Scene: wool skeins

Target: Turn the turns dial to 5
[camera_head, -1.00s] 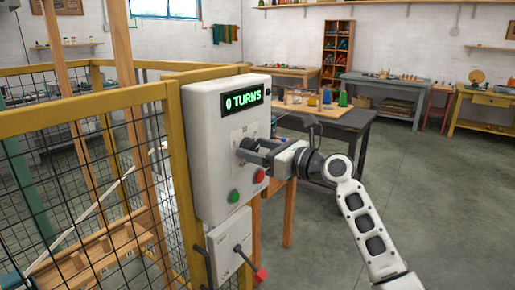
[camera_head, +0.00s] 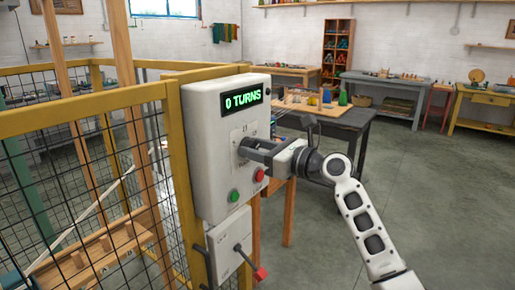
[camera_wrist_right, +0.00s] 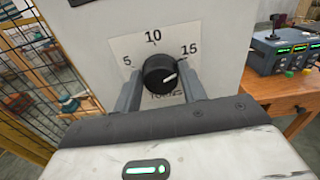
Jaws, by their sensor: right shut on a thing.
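The turns dial (camera_wrist_right: 158,66) is a round black knob on a white scale plate (camera_wrist_right: 124,46) marked 5, 10 and 15. Its white pointer line points right and slightly up, below the 15. The display (camera_head: 242,98) on the light grey control box (camera_head: 205,150) reads "0 TURNS" in green. My right gripper (camera_head: 247,150) is at the dial, with one finger on each side of it in the right wrist view (camera_wrist_right: 160,80), shut on it. In the head view the fingers mostly hide the dial. My left gripper is not in view.
Below the dial are a green button (camera_head: 234,196) and a red button (camera_head: 259,175). A lower box carries a red-tipped lever (camera_head: 260,272). A yellow-framed mesh fence (camera_head: 90,125) stands left of the box. A dark table (camera_head: 350,125) stands behind my right arm; open floor lies right.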

